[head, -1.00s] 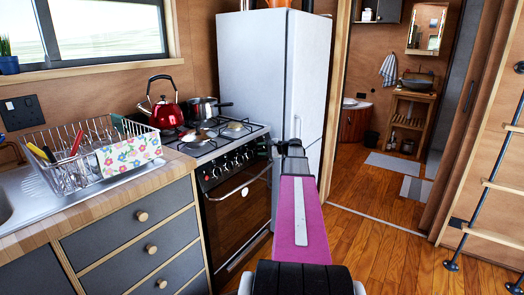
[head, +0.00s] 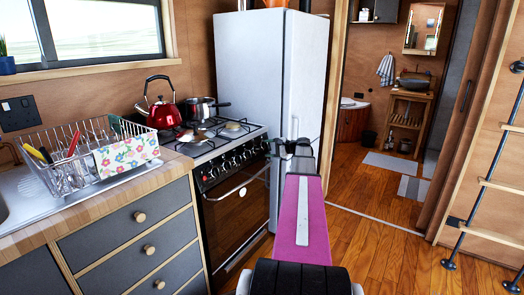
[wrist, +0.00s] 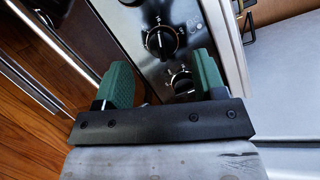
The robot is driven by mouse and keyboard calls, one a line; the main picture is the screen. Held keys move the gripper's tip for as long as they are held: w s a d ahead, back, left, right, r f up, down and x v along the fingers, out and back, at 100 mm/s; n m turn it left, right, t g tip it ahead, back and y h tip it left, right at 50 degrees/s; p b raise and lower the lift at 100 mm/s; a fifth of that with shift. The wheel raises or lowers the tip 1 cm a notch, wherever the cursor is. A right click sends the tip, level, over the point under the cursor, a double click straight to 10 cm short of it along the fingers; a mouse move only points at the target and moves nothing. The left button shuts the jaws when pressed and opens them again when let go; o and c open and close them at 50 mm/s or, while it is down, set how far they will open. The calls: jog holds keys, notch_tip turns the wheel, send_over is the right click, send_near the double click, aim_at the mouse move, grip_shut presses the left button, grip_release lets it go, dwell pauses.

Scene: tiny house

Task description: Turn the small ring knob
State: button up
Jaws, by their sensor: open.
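The stove (head: 236,205) has a row of black knobs along its front panel. In the wrist view, one black knob with white markings (wrist: 160,42) lies ahead between my fingers. A second knob (wrist: 181,82) sits lower, nearer the right finger and partly hidden by my gripper. Their markings are too small to tell which is the small ring knob. My gripper (wrist: 163,64) has its green fingers apart with nothing held. In the head view, my gripper (head: 290,147) is by the right end of the knob row, before the fridge. I see no contact with a knob.
A red kettle (head: 160,108) and a pot (head: 198,109) stand on the hob. A dish rack (head: 68,165) is on the left counter. The white fridge (head: 262,75) stands right beside the stove. The wooden floor (head: 375,245) is clear on the right.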

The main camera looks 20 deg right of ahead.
jog(key=v, duration=0.5)
jog(key=shift+s+d+r, duration=0.1)
jog(key=shift+s+d, duration=0.15)
jog(key=shift+s, duration=0.1)
